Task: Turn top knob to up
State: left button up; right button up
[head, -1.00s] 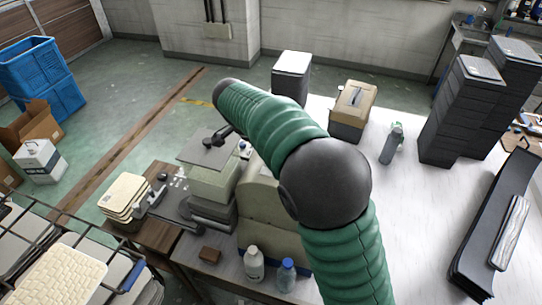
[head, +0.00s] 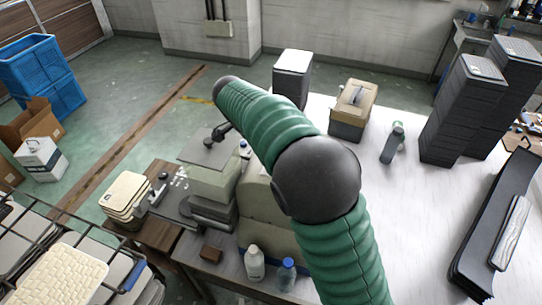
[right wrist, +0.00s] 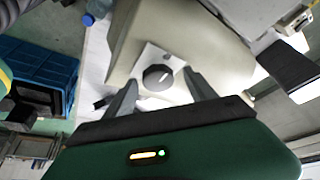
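A round black knob (right wrist: 155,79) with a white pointer line sits on a white plate (right wrist: 176,62) on a beige machine (right wrist: 205,40) in the right wrist view. The pointer line slants towards the picture's right and slightly up. My right gripper (right wrist: 163,86) has its two fingers apart, one on each side of the knob. I cannot tell whether they touch it. Only one knob shows. In the head view my right arm covers part of the beige machine (head: 270,240), and the knob and right gripper cannot be made out. My left gripper does not show.
Two bottles (head: 255,262) and a small brown block (head: 211,254) stand at the machine's near side. A beige-topped box (head: 353,108), a grey-green bottle (head: 392,143) and tall dark stacks (head: 465,110) stand on the white table (head: 415,210), whose middle is clear.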

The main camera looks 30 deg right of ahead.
jog(key=v, duration=1.6)
jog(key=shift+r, duration=0.4)
jog(key=shift+w+f, duration=0.1)
